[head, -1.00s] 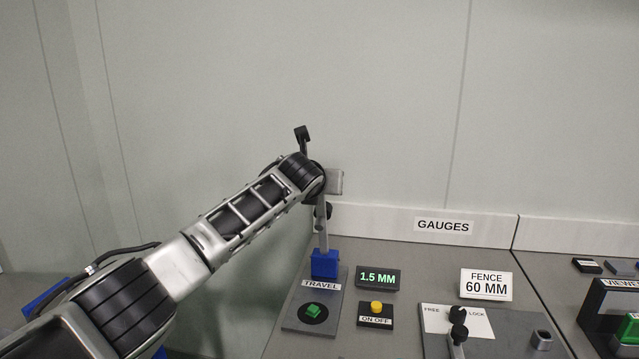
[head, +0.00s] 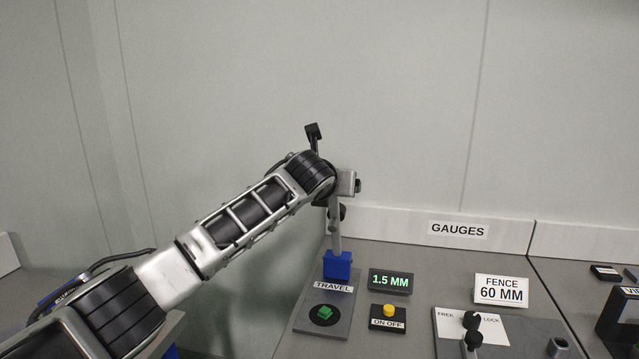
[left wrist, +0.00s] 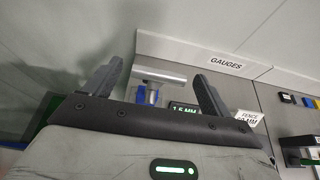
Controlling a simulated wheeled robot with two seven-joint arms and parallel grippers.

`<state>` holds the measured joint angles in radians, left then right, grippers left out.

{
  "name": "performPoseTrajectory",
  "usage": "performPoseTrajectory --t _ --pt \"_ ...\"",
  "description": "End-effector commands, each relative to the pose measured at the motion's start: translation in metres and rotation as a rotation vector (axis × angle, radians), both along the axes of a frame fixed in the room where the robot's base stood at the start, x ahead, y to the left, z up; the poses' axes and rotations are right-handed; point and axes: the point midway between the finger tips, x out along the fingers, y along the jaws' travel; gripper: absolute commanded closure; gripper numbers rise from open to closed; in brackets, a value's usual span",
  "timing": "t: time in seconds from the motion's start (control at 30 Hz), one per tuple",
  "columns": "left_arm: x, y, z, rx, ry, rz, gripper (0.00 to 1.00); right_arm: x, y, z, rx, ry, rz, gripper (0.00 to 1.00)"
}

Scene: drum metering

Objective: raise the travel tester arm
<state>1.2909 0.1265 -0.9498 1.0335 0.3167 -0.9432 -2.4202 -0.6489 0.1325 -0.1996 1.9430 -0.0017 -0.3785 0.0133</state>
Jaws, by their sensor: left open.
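The travel tester stands on a grey base plate (head: 312,318) labelled TRAVEL, with a green piece on a black disc. Its blue block (head: 338,265) carries a grey upright post (head: 336,237). The post's upper part is largely hidden behind my left arm; a grey block (head: 346,182) shows just right of my wrist. I cannot tell how high the tester arm stands. In the left wrist view, a silver bar (left wrist: 160,76) and blue part lie beyond and between the fingers of my open left gripper (left wrist: 157,80). No contact is visible. My right gripper is out of view.
A display (head: 390,281) reads 1.5 MM, beside a yellow ON OFF button (head: 389,311). A FENCE 60 MM sign (head: 501,290) and a FREE/LOCK panel (head: 490,330) stand to the right. A low GAUGES ledge (head: 400,224) and wall close the back.

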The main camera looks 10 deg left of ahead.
Motion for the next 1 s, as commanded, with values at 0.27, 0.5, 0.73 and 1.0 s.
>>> performPoseTrajectory --t 0.27,0.5,0.73,1.0 --pt "-0.047 0.007 0.019 0.001 -0.001 -0.002 0.16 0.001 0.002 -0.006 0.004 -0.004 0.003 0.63" --pt "-0.091 0.012 0.039 0.0 -0.001 0.001 0.16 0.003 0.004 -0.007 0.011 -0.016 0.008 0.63" --pt "-0.113 0.015 0.049 0.0 0.003 0.002 0.16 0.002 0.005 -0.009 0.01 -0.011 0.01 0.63" --pt "-0.116 0.015 0.051 -0.001 0.004 0.003 0.16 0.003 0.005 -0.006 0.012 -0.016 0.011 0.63"
